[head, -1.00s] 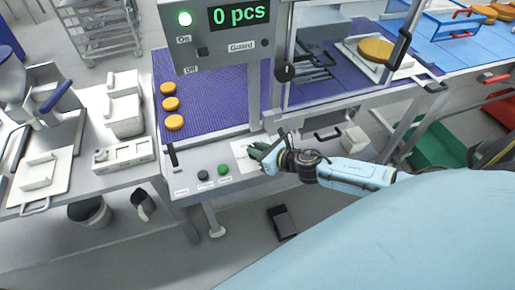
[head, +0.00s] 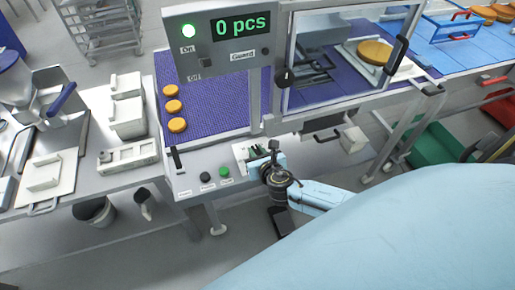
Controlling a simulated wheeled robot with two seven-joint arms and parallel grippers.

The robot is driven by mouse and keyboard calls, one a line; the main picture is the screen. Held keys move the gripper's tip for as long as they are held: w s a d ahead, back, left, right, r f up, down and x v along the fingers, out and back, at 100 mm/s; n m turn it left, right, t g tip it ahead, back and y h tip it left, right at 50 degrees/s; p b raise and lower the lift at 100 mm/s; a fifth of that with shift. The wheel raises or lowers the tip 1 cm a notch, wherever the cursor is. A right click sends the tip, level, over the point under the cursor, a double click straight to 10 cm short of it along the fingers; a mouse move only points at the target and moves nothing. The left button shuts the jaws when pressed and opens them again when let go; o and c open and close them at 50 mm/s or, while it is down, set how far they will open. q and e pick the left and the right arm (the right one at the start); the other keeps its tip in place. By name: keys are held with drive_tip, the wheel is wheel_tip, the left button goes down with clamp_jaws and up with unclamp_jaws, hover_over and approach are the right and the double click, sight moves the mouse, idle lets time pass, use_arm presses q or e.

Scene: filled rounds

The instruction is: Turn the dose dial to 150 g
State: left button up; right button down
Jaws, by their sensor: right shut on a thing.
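The dose dial is largely hidden behind my right gripper (head: 260,153), so its pointer cannot be read. The gripper is shut on it at the front control panel (head: 195,172). Part of a white scale plate (head: 240,151) shows to the left of the fingers; its marks are too small to read. My right forearm comes in from the lower right. My left gripper is not in view. The display (head: 241,26) above reads "0 pcs" in green.
Black (head: 206,177) and green (head: 224,172) buttons and a black lever (head: 176,158) sit left of the gripper. Patties (head: 173,105) lie on the purple belt (head: 215,103). A clear guard (head: 335,60) with a black knob (head: 285,76) stands behind. A green crate (head: 437,150) is at right.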

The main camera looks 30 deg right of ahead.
drive_tip(key=shift+a+m+g+h, duration=0.2)
drive_tip(key=shift+m+g+h, duration=0.2)
drive_tip(key=shift+m+h, duration=0.65)
drive_tip(key=m+g+h, duration=0.1)
drive_tip(key=m+h, duration=0.1)
drive_tip(key=h, duration=0.1)
drive_tip(key=shift+w+a+m+g, duration=0.1)
drive_tip(key=shift+m+g, duration=0.2)
drive_tip(key=shift+m, duration=0.05)
drive_tip(key=m+g+h, duration=0.2)
drive_tip(key=shift+w+m, duration=0.1)
drive_tip(key=shift+m, duration=0.2)
drive_tip(key=shift+a+f+m+g+h+b, duration=0.1)
drive_tip(key=shift+m+g+h+b, duration=0.45)
drive_tip(key=shift+m+g+h, duration=0.35)
drive_tip(key=m+g+h+b, duration=0.1)
drive_tip(key=m+g+b, duration=0.1)
drive_tip(key=shift+w+m+g, duration=0.15)
drive_tip(key=shift+m+g, duration=0.25)
drive_tip(key=m+g+b, duration=0.4)
drive_tip(key=g, duration=0.1)
drive_tip(key=shift+w+f+h+b, duration=0.1)
drive_tip(key=shift+h+b, duration=0.2)
drive_tip(key=shift+h, duration=0.05)
drive_tip(key=shift+r+m+g+b, duration=0.2)
drive_tip(key=shift+m+g+b, duration=1)
drive_tip(key=shift+b, duration=0.2)
